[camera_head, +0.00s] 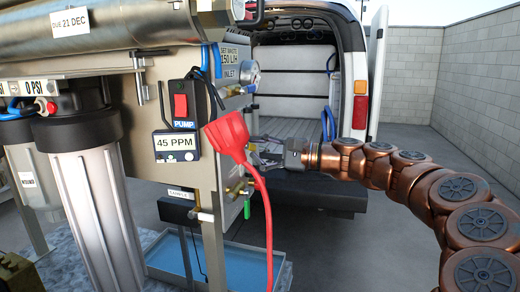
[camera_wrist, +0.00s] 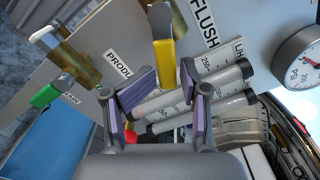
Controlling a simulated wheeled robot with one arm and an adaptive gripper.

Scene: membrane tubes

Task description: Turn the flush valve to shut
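The FLUSH label (camera_wrist: 204,24) is on the grey panel at the top of the wrist view. Beside it is a brass valve with a yellow lever (camera_wrist: 165,64), probably the flush valve. My gripper (camera_wrist: 170,78) is open, its purple-padded fingers apart. The end of the yellow lever shows between the fingertips; I cannot tell whether they touch it. In the head view my gripper (camera_head: 268,150) is at the panel's right edge, partly hidden behind a red plug.
Clear flow tubes (camera_wrist: 190,95) lie behind the fingers, with a gauge (camera_wrist: 300,57) to the right. A green-handled valve (camera_wrist: 45,96) and a white-handled valve (camera_wrist: 45,35) are left. The red plug (camera_head: 227,133) and its cable hang in front. A van (camera_head: 300,80) stands behind.

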